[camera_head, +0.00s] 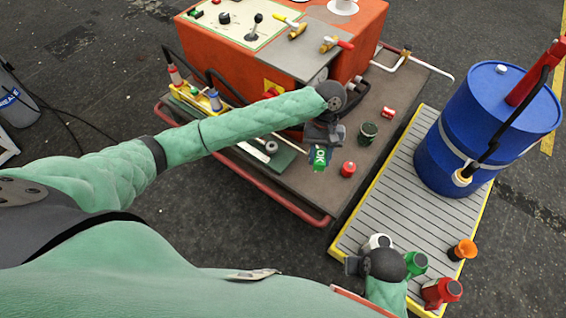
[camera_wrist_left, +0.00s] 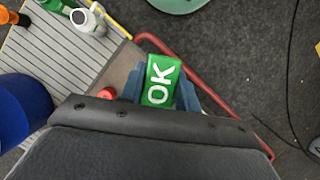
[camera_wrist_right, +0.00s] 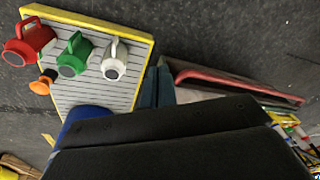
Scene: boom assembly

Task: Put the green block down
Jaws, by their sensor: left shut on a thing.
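The green block (camera_head: 320,158) has white "OK" lettering. My left gripper (camera_head: 320,145) is shut on it, above the near right part of the brown cart deck (camera_head: 345,200). In the left wrist view the block (camera_wrist_left: 161,80) sits between the two blue-grey fingers, lettering facing the camera. I cannot tell whether its underside touches the deck. My right gripper (camera_head: 352,266) hangs near the front edge of the slatted platform. In the right wrist view its fingers (camera_wrist_right: 157,87) are close together with nothing seen between them.
A red cap-like piece (camera_head: 348,169), a dark green can (camera_head: 368,130) and a red block (camera_head: 388,112) stand near the green block. An orange machine (camera_head: 290,50) stands behind. The slatted platform (camera_head: 410,185) holds a blue drum (camera_head: 480,130) and several jugs. A red rail (camera_head: 270,195) edges the cart.

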